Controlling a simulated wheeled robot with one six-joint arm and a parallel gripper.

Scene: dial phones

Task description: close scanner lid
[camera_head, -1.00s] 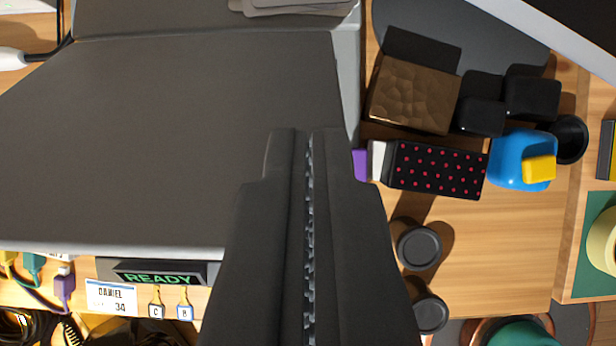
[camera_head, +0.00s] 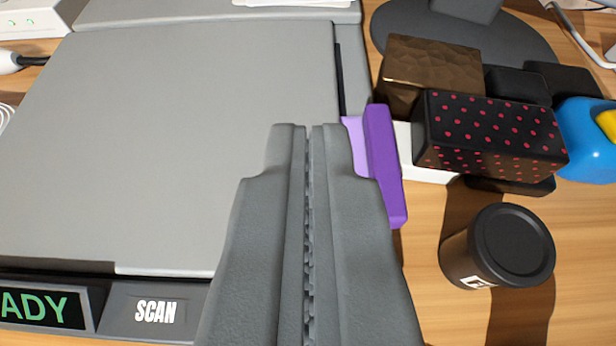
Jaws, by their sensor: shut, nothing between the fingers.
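The scanner lid (camera_head: 170,140) is a large flat grey panel filling the left of the view. It appears to lie down over the scanner body, though a dark gap shows along part of its right edge and its front edge. The scanner's front strip (camera_head: 100,308) carries a green-lettered display and a SCAN label. My gripper (camera_head: 309,130) is shut and empty, over the lid's right side. It hides the lid's front right corner. Whether the fingertips touch the lid cannot be told.
Right of the scanner are a purple block (camera_head: 384,165), a black box with pink dots (camera_head: 490,135), a brown textured box (camera_head: 430,68), a blue object (camera_head: 585,140) and a dark lidded canister (camera_head: 500,247). Bare wood (camera_head: 420,300) shows at the lower right.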

